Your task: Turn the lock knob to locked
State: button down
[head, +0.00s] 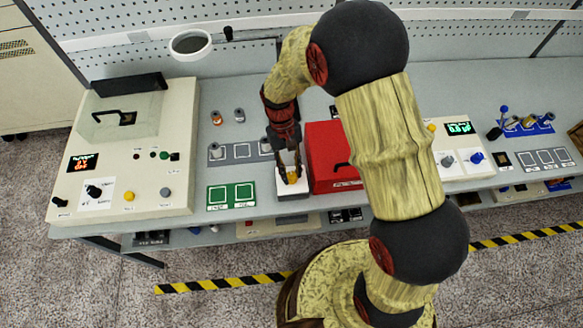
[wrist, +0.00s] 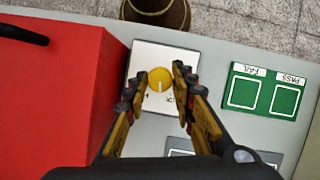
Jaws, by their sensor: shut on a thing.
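The lock knob (wrist: 160,79) is a round yellow knob with a pale pointer line, on a white plate (wrist: 150,58) with small dark marks. In the wrist view the line runs roughly up and down the picture. My gripper (wrist: 158,82) has its two fingers on either side of the knob, shut on it. In the head view my gripper (head: 291,178) reaches down over the white box (head: 293,191), and a little yellow shows between the fingers. The plate's marks are too small to read.
A red box (head: 326,150) stands close on the right of the knob in the head view. Green PASS and FAIL pads (head: 231,196) lie to the left. A beige machine (head: 130,150) stands farther left. Grey bench surface is free between them.

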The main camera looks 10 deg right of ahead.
jog(key=n+h+p, duration=0.1)
jog(key=n, duration=0.2)
jog(key=n+t+h+p, duration=0.1)
jog(key=n, duration=0.2)
jog(key=shift+a, duration=0.15)
dwell(0.4)
jog(key=c, duration=1.5)
grip_release()
jog(key=shift+c, duration=0.2)
jog(key=v, duration=1.2)
jog(key=shift+s, duration=0.2)
jog(key=shift+a, duration=0.1)
